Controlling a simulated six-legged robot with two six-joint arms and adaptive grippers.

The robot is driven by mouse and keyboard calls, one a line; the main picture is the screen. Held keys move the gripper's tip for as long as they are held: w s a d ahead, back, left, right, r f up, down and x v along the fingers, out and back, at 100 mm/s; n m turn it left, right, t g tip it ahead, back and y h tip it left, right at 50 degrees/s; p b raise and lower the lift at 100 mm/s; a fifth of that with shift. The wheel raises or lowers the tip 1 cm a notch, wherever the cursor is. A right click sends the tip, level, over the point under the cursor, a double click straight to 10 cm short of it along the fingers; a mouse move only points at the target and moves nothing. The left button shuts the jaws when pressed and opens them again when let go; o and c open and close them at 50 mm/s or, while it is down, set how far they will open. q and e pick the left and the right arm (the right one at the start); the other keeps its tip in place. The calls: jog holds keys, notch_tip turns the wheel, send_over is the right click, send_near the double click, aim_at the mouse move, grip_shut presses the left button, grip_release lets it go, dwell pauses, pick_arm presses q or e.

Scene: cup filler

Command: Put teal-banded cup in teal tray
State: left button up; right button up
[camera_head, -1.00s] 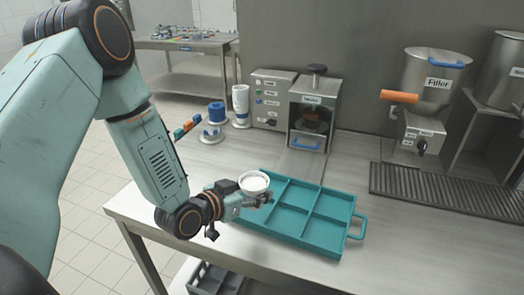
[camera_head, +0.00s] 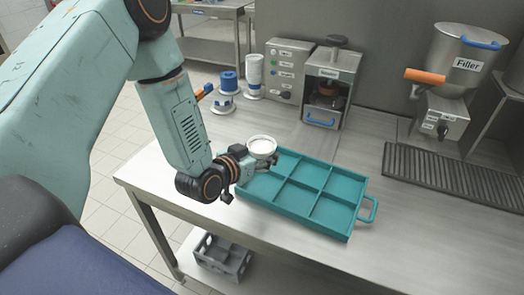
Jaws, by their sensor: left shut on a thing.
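The cup (camera_head: 262,146) is white with a round open top and pale contents. My left gripper (camera_head: 264,163) is shut on it and holds it upright over the back left corner of the teal tray. The fingers and arm hide the cup's lower part, and I cannot make out a teal band. The teal tray (camera_head: 349,221) lies on the steel table, split by dividers into several compartments that look empty, with a handle on its right side. My right gripper is not in view.
Behind the tray stand a sealing machine (camera_head: 330,85), a control box (camera_head: 288,68) and stacks of cups or lids (camera_head: 228,88). A filler (camera_head: 455,65) with an orange handle stands at the back right above a dark drain grate (camera_head: 450,178). A grey crate (camera_head: 222,257) sits below the table.

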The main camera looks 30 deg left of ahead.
pick_arm(q)
jog(key=shift+w+d+f+b, duration=0.1)
jog(key=shift+d+f+b, duration=0.45)
jog(key=shift+f, duration=0.3)
jog(key=shift+f+b, duration=0.4)
jog(key=shift+a+f+b, duration=0.3)
jog(key=shift+f+b, duration=0.1)
jog(key=shift+f, duration=0.15)
jog(key=shift+a+f+b, duration=0.3)
jog(key=shift+f+b, duration=0.1)
jog(key=shift+f, duration=0.15)
jog(key=shift+d+f+b, duration=0.25)
jog(key=shift+f+b, duration=0.15)
jog(key=shift+f, duration=0.1)
jog(key=shift+d+f+b, duration=0.2)
jog(key=shift+f+b, duration=0.2)
jog(key=shift+f, duration=0.3)
jog(key=shift+a+f, duration=0.15)
jog(key=shift+a, duration=0.2)
jog(key=shift+d, duration=0.3)
jog(key=shift+a+b, duration=0.1)
jog(key=shift+b, duration=0.2)
